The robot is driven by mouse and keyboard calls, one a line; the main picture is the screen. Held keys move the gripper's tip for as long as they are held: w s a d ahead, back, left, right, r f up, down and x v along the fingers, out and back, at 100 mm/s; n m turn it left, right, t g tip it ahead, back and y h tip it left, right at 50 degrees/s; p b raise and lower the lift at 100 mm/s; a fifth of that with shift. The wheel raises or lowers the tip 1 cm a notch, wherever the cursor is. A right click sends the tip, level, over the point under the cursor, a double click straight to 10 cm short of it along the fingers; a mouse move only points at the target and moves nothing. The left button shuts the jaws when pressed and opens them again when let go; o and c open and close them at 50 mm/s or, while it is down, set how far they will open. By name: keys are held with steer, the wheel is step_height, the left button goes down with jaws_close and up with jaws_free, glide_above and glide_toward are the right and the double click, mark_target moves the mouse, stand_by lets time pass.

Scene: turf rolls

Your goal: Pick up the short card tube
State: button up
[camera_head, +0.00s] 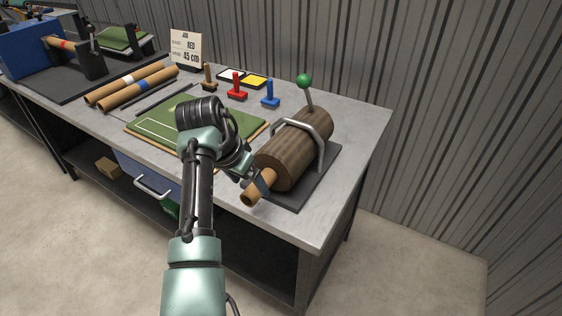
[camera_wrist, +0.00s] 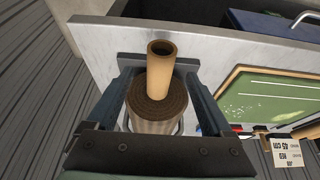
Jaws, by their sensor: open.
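A short tan card tube (camera_head: 250,197) sticks out of the front end of a thick brown roll (camera_head: 289,161) on the right of the bench. In the wrist view the hollow tube (camera_wrist: 159,72) points toward me from the roll's end face (camera_wrist: 158,103). My gripper (camera_head: 262,184) is at the tube, just in front of the roll. In the wrist view my open gripper (camera_wrist: 159,78) has one finger on each side of the tube, with gaps visible on both sides. The tube's inner end is hidden inside the roll.
A metal hoop (camera_head: 318,138) and a green-knobbed lever (camera_head: 304,82) stand at the roll on a dark base. A green turf board (camera_head: 160,133), two long banded tubes (camera_head: 138,91), coloured stamps and a sign (camera_head: 187,50) reading RED, 45 cm lie leftward. The bench's front right corner is clear.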

mark_target(253, 187)
steer(key=shift+x, duration=2)
steer(key=shift+w+d, duration=0.1)
steer(key=shift+r, duration=0.1)
steer(key=shift+c, duration=0.2)
jaws_close()
